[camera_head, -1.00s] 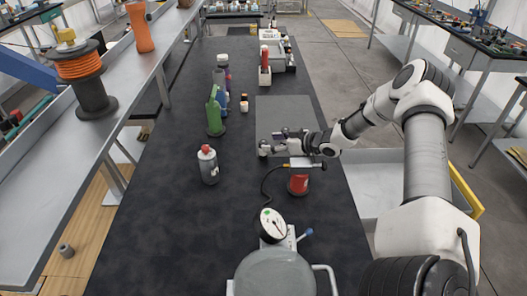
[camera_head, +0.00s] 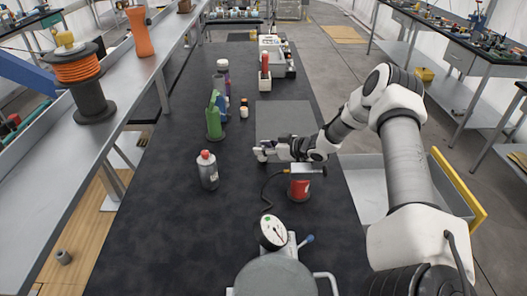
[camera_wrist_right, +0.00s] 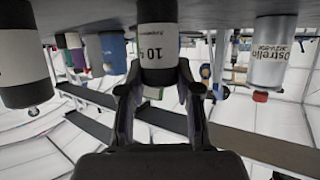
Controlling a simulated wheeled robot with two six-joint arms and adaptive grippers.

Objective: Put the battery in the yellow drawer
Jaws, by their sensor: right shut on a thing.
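My right gripper (camera_head: 262,152) reaches in from the right over the middle of the black table. In the right wrist view, which is upside down, its fingers (camera_wrist_right: 160,100) are shut on a black-and-white cylinder (camera_wrist_right: 157,42) with "10" on its label. I cannot tell from its label whether this is the battery. In the head view the cylinder is mostly hidden at the gripper. The yellow drawer (camera_head: 461,189) stands open at the table's right side, with a grey inside. My left gripper is not in view.
A grey can with a red cap (camera_head: 207,170) and a green bottle (camera_head: 214,117) stand left of the gripper. A small orange-capped bottle (camera_head: 244,107) stands farther back. The front-left table is clear.

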